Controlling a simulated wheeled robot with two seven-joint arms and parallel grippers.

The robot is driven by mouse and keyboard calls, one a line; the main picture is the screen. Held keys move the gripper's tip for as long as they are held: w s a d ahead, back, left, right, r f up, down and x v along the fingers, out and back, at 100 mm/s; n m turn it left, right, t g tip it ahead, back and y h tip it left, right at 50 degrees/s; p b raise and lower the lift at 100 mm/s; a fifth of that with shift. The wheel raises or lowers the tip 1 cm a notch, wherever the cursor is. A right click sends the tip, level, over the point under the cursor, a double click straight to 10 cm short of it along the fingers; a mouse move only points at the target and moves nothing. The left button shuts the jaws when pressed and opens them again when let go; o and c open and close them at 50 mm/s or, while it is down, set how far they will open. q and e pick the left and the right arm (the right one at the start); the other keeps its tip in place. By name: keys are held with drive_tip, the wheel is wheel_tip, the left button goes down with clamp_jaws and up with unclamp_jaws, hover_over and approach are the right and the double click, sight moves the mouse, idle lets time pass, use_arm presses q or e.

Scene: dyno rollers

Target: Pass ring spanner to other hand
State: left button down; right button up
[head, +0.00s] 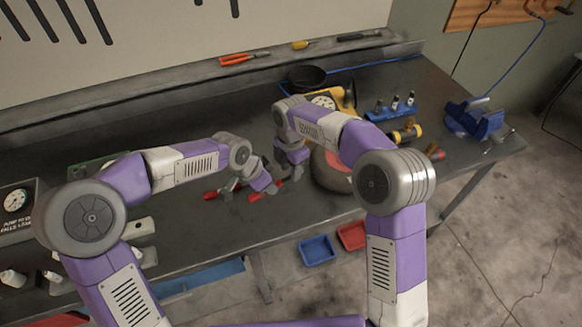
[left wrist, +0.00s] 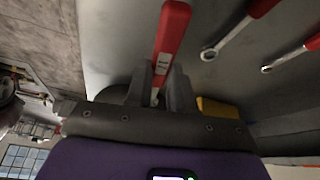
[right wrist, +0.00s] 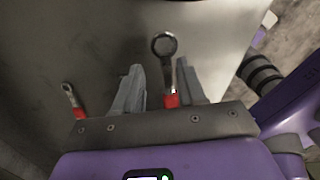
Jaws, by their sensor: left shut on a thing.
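My left gripper (left wrist: 160,85) is shut on a ring spanner with a red handle (left wrist: 171,35). The handle sticks out beyond the fingers, and its other end is hidden. My right gripper (right wrist: 155,85) is open, its fingers apart. In the right wrist view, a spanner's steel ring end (right wrist: 164,46) and part of its red handle show between those fingers. It looks closer than the bench, but I cannot tell for sure that it is the held one. In the head view my left gripper (head: 268,186) and right gripper (head: 294,168) are close together over the bench.
Two more red-handled spanners (left wrist: 211,54) (left wrist: 268,68) lie on the bench. A grey wheel with a red centre (head: 338,172) is right of the grippers. A blue vise (head: 474,119) sits at the right end. Blue (head: 317,250) and red (head: 351,235) bins are at the front.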

clamp_jaws()
use_arm(q)
drive_tip(key=c, duration=0.9)
unclamp_jaws()
drive_tip(key=shift+s+d, duration=0.1)
